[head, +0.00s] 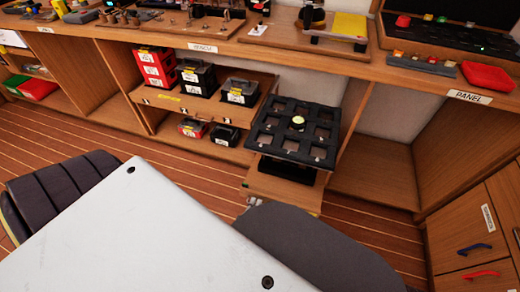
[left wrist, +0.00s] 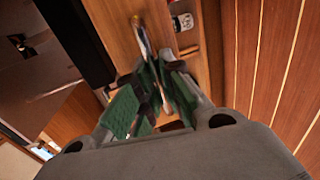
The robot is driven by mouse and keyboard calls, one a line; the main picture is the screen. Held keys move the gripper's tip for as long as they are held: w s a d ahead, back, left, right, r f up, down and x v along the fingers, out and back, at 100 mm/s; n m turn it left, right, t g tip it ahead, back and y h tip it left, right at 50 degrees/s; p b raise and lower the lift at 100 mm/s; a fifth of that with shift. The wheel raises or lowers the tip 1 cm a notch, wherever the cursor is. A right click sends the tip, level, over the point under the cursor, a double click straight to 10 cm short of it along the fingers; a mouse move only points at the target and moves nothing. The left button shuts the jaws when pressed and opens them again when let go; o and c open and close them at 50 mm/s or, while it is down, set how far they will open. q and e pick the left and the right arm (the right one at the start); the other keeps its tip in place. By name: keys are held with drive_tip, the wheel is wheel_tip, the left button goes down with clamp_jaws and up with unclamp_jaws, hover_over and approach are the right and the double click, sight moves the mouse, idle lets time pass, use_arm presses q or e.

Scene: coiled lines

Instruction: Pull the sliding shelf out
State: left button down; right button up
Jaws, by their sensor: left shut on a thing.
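The sliding shelf (head: 285,192) is a light wooden board that sticks out from under the bench in the head view. It carries a black tray with square pockets (head: 298,128) on a dark stand. My left gripper (head: 254,202) is at the shelf's front left corner, mostly hidden by my own grey arm. In the left wrist view its green-padded fingers (left wrist: 152,95) are closed together at a wooden part (left wrist: 118,35). They are shut on what seems to be the shelf's front handle, which is mostly hidden. My right gripper is not in view.
Red bins (head: 155,68) and black bins (head: 196,78) stand on a shelf to the left. Drawers with a blue handle (head: 475,249) and a red handle (head: 481,274) are at the right. Bare striped floor (head: 190,170) lies in front of the bench.

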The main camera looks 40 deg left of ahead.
use_arm(q)
drive_tip(key=f+v, duration=0.1)
drive_tip(key=v, duration=0.6)
drive_tip(key=shift+s+f+p, duration=0.2)
drive_tip(key=shift+f+p, duration=0.15)
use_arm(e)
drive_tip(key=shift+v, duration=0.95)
use_arm(q)
drive_tip(key=shift+d, duration=0.15)
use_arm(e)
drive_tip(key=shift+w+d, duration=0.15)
use_arm(q)
drive_tip(key=c, duration=1.8)
unclamp_jaws()
drive_tip(key=shift+w, duration=0.1)
drive_tip(key=shift+r, duration=0.1)
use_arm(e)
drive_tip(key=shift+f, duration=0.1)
use_arm(q)
drive_tip(key=shift+r, duration=0.15)
